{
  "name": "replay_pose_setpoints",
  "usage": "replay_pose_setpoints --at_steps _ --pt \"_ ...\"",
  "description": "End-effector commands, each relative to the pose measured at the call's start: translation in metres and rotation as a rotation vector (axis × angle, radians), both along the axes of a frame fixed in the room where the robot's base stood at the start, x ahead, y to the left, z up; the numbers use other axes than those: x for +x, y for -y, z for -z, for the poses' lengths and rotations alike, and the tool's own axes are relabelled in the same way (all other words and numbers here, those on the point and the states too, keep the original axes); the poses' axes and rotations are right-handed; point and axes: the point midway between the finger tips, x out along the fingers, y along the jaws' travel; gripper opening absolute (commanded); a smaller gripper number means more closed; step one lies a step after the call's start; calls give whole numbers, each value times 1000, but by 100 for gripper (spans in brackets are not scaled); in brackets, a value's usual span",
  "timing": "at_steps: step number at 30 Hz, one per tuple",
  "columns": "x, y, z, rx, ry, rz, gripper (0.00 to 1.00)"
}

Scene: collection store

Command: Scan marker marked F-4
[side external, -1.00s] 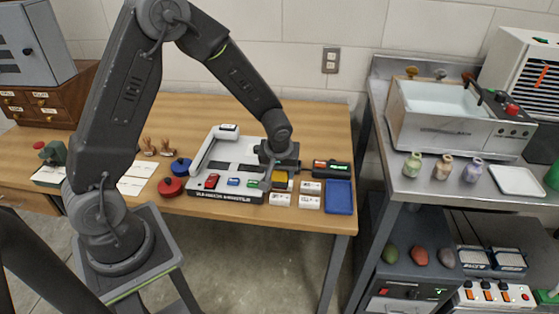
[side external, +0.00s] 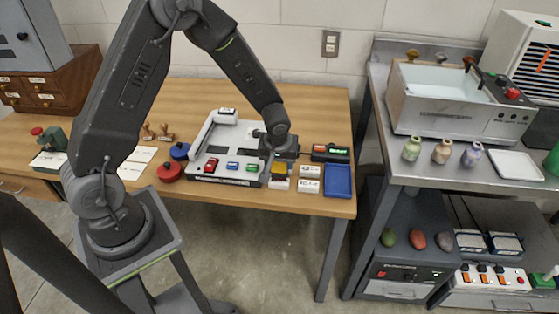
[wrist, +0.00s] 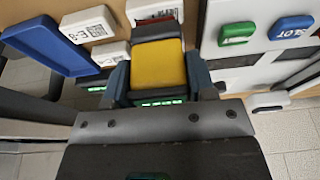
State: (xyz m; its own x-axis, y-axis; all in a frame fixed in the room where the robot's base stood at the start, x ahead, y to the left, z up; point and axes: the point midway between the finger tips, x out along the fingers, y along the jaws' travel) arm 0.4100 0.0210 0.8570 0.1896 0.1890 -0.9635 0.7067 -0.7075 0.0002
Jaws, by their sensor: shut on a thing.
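My gripper (wrist: 160,82) is shut on a yellow-topped tool (wrist: 158,63) with a dark red front end; its fingers lie on both sides. The tool also shows below my gripper (side external: 279,160) in the side view. White marker blocks with printed codes lie near the table's front edge. One marker (wrist: 153,9) is just beyond the tool's red end, partly cut off. Another marker (wrist: 88,24) has a square code and a label I cannot read surely. A third marker (wrist: 110,53) is partly hidden beside the tool. I cannot tell which is F-4.
A blue tray (side external: 338,181) lies right of the markers. A grey-white station (side external: 206,148) with red, blue and green blocks is to the left. A black device (side external: 330,153) with lit red and green displays stands behind the tray. A metal bench (side external: 385,160) is at right.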

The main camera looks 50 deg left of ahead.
Motion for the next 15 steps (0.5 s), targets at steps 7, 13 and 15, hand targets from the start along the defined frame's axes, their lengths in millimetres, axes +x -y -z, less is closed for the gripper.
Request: replay_pose_setpoints --at_steps 7,13,15 --pt "0 0 0 0 0 0 36" --pt "0 0 3 0 0 0 36" --pt "0 0 4 0 0 0 36"
